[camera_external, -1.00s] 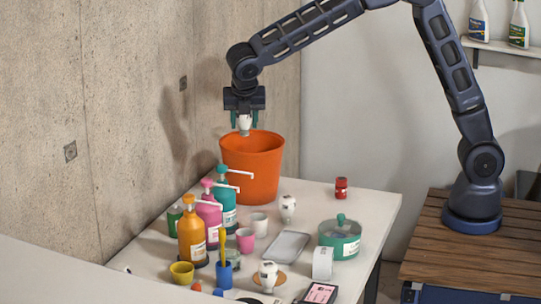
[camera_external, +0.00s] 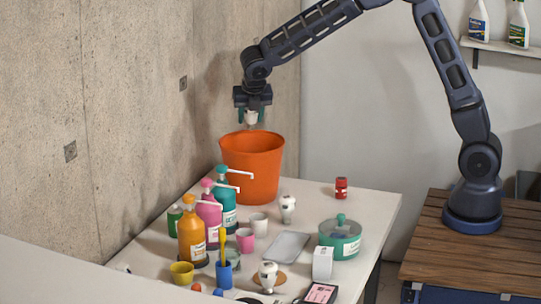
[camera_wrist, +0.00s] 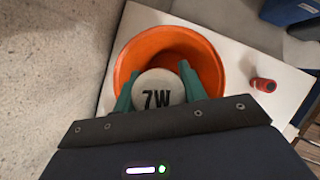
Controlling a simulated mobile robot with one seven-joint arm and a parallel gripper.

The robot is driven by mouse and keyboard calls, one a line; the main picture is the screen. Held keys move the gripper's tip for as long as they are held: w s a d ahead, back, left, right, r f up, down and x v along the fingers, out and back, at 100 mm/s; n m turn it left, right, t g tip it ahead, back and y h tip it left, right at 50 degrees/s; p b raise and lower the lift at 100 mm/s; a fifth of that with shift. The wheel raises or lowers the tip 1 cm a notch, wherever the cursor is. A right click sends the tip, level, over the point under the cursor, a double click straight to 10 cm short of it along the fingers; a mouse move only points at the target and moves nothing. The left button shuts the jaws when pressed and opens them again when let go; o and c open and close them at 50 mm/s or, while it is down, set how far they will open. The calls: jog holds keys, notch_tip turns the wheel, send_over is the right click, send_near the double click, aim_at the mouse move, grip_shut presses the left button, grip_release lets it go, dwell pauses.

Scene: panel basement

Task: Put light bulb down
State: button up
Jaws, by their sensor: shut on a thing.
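My gripper (camera_external: 251,116) is shut on a white light bulb (camera_external: 251,119). In the wrist view the bulb (camera_wrist: 158,90) shows a round white face marked "7W" between the green fingers (camera_wrist: 158,88). The bulb is held above the orange bucket (camera_external: 252,170), close over its rim. In the wrist view the bucket (camera_wrist: 208,62) opens below and around the bulb. The bucket stands at the far left part of the white table. Two similar white bulbs stand on the table, one near the middle (camera_external: 287,210) and one at the front (camera_external: 268,278).
Pump bottles (camera_external: 191,235), cups (camera_external: 245,240), a grey tray (camera_external: 285,247) and a green lidded pot (camera_external: 340,238) crowd the white table (camera_external: 375,205). A red jar (camera_external: 341,188) stands right of the bucket with free table around it. A concrete wall (camera_external: 130,110) rises close on the left.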

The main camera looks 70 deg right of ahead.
notch_tip(320, 180, down, 20)
jog(key=shift+f, duration=0.2)
dwell(0.5)
jog(key=shift+f, duration=0.15)
jog(key=o, duration=1.1)
jog(key=shift+c, duration=0.2)
notch_tip(320, 180, up, 10)
jog(key=a, duration=0.1)
jog(key=shift+s, duration=0.4)
jog(key=shift+a, duration=0.1)
